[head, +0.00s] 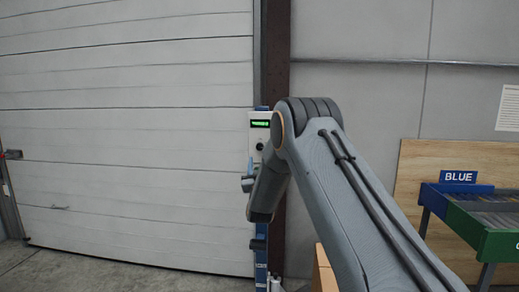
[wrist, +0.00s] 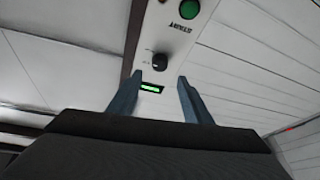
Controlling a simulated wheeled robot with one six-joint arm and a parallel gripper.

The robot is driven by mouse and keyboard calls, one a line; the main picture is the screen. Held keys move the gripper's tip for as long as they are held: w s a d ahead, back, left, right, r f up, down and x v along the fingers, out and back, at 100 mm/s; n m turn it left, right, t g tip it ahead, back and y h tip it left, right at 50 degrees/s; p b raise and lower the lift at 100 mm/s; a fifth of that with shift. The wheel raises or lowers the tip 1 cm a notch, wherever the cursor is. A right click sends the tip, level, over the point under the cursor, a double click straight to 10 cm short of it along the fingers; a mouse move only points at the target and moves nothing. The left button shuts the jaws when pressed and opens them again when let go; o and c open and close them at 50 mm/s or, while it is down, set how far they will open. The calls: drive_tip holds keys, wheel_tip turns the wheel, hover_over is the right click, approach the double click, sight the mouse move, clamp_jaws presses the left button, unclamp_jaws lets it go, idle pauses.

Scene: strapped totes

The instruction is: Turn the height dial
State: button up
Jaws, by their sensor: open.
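The height dial (wrist: 159,62) is a small black knob on a white control panel (wrist: 163,40), which looks upside down in the wrist view. In the head view the dial (head: 259,146) sits below the green display. My gripper (wrist: 160,76) is open and empty, with its two blue-grey fingers pointing toward the panel. The dial appears just beyond the fingertips, between their lines, and nothing touches it that I can see. In the head view my arm hides part of the panel and post.
A lit green display (wrist: 151,88) shows between the fingers. A green button (wrist: 189,9) marked START is on the same panel. A wide ribbed door (head: 130,130) stands behind at left. A rack with a BLUE sign (head: 458,177) stands at right.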

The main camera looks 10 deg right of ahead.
sight(259, 147)
drive_tip(key=shift+p+x, duration=1.05)
drive_tip(key=shift+x, duration=2.7)
drive_tip(key=c, duration=1.1)
drive_tip(key=shift+o, duration=0.2)
